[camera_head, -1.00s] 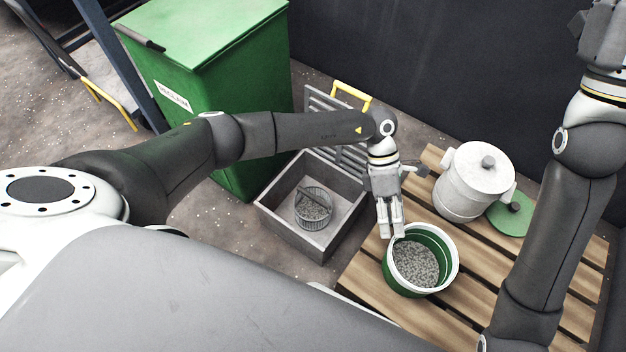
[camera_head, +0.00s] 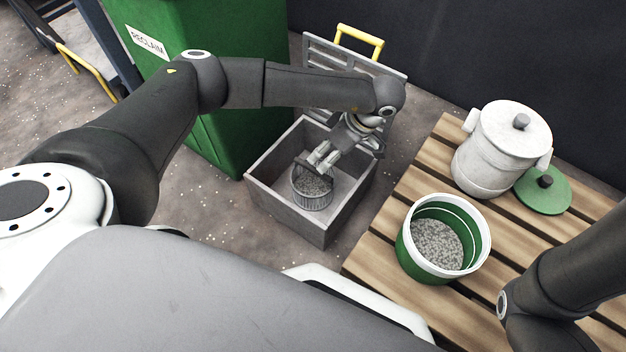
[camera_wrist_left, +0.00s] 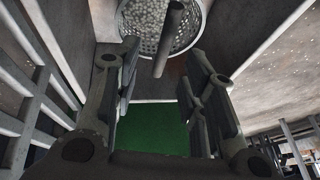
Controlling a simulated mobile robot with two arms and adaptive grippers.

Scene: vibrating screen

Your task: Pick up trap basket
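The trap basket (camera_head: 312,190) is a round mesh basket of grey granules standing inside an open grey box (camera_head: 316,226). In the left wrist view the basket (camera_wrist_left: 190,25) shows at the top, with its dark bar handle (camera_wrist_left: 169,38) across it. My left gripper (camera_head: 318,160) is over the box, at the basket's upper side. In the left wrist view its two fingers (camera_wrist_left: 160,85) are apart with nothing between the pads; the handle's end lies just ahead of the fingertips. Whether a fingertip touches the basket cannot be told. My right gripper is out of view.
A green and white bucket of granules (camera_head: 466,268) stands on a wooden pallet (camera_head: 394,226), with a white lidded pot (camera_head: 484,172) and a green lid (camera_head: 552,192) behind. A grate with a yellow handle (camera_head: 362,38) stands behind the box. A green bin (camera_head: 168,84) is at left.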

